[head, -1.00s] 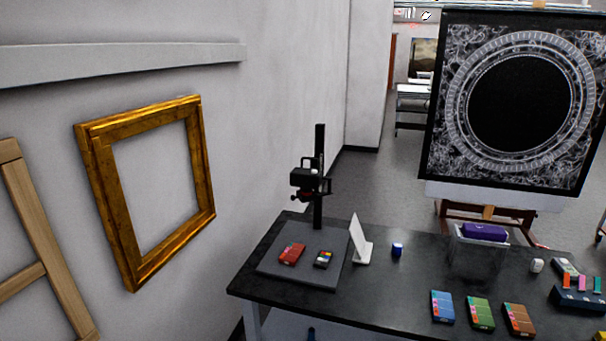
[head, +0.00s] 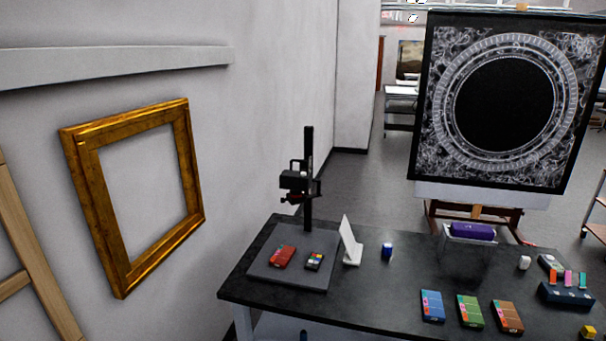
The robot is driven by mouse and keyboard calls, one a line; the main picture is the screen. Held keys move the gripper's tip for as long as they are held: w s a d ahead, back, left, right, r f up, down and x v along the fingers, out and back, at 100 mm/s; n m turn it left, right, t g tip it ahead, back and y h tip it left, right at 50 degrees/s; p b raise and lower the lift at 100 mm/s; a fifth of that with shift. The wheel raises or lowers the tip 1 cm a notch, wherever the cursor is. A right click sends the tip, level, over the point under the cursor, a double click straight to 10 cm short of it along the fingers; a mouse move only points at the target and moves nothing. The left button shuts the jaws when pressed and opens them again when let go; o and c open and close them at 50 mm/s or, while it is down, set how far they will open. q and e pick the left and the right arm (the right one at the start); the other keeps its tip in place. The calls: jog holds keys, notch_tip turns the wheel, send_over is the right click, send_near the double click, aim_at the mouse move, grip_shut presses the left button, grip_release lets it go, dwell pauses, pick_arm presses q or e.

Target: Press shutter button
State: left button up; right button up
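A black camera (head: 296,181) is mounted on a dark upright column (head: 308,170) of a copy stand in the head view. The column rises from the back of a grey baseboard (head: 290,277) on the black table. The shutter button is too small to make out. Below the camera, a red box (head: 282,257) and a small colour-patch card (head: 314,261) lie on the baseboard. Neither of my grippers shows in the head view.
A white angled panel (head: 350,241) and a small blue jar (head: 387,251) stand right of the baseboard. Several coloured boxes, one of them green (head: 470,311), lie near the table's front. A gilt frame (head: 95,200) hangs on the left wall. An easel holds a black patterned panel (head: 430,150).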

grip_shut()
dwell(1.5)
